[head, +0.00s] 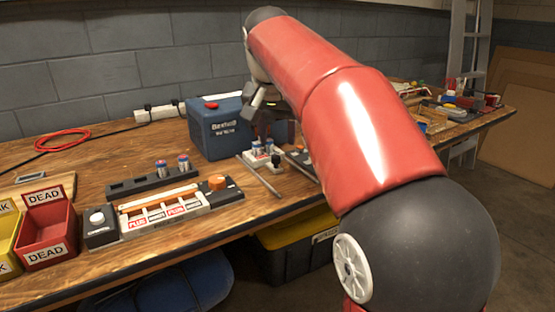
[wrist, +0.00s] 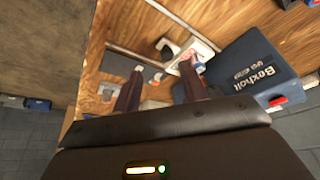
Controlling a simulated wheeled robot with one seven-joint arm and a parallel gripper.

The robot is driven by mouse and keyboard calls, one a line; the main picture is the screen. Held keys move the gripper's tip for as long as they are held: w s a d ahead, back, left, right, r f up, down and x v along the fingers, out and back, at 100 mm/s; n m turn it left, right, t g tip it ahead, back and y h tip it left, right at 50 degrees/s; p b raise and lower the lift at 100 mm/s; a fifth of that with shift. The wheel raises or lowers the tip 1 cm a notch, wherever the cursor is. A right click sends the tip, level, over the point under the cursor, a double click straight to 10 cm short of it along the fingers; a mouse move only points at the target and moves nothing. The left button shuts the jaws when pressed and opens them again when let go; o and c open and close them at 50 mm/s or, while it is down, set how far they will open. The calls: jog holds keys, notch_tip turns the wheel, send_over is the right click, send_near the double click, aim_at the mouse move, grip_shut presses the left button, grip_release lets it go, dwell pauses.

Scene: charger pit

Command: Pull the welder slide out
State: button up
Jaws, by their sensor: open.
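In the wrist view the white slide (wrist: 203,48) and dark knob (wrist: 167,47) lie beyond my fingertips. In the head view my gripper (head: 263,130) is above the slide, partly hidden by my arm.
Thin metal bars (head: 260,176) lie beside the slide. A charger (head: 165,205) with an orange knob and a dark cell rack (head: 152,182) stand left. A red DEAD bin (head: 47,230) is farther left. My arm hides the bench's middle.

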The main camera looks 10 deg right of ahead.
aim_at(276, 157)
jog(key=x, duration=0.2)
jog(key=w+b+x, duration=0.1)
jog(key=x, duration=0.5)
jog(key=shift+w+a+r+b, duration=0.25)
jog(key=shift+w+a+b, duration=0.05)
jog(key=shift+b, duration=0.1)
jog(key=shift+c, duration=0.4)
grip_shut()
